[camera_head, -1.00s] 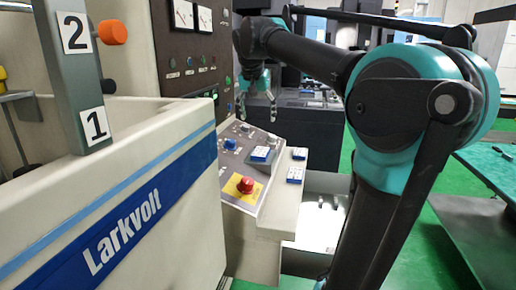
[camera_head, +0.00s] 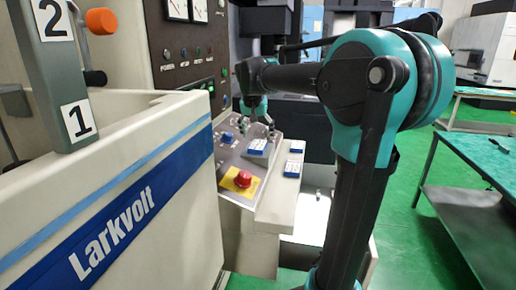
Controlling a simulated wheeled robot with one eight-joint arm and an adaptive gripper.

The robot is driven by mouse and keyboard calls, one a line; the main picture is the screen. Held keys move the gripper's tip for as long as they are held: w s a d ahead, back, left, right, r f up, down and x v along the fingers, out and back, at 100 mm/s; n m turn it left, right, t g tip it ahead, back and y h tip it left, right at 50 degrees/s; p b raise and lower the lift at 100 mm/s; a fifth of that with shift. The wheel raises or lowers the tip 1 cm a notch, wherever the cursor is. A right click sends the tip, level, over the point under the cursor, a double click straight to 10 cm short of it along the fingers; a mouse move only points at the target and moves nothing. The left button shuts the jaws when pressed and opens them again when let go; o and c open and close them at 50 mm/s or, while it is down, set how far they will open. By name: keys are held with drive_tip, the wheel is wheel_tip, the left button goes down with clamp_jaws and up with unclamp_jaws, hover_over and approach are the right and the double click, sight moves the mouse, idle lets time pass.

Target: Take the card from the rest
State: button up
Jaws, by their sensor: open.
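Several small blue-and-white card-like pieces lie at the control console. One piece (camera_head: 257,147) is on the sloped panel, and two others, a nearer piece (camera_head: 292,168) and a farther piece (camera_head: 297,146), are on the pale ledge to its right. I cannot tell which is the card or which part is its rest. My gripper (camera_head: 260,126) points down, open and empty, just above the piece on the panel. Its fingertips look close to that piece, but contact cannot be made out.
A red emergency button (camera_head: 243,179) on a yellow plate and a blue knob (camera_head: 227,138) stand up from the panel. The Larkvolt machine's pale wall (camera_head: 130,190) bounds the left. A green-topped table (camera_head: 490,150) stands at the right, with open green floor between.

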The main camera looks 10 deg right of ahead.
sight(258, 145)
drive_tip(key=x, duration=0.3)
drive_tip(key=shift+w+a+f, duration=0.15)
drive_tip(key=shift+w+f, duration=0.1)
drive_tip(key=shift+w, duration=0.05)
drive_tip(key=shift+w+f, duration=0.2)
drive_tip(key=shift+f, duration=0.4)
drive_tip(key=shift+f, duration=0.15)
drive_tip(key=c, duration=1.3)
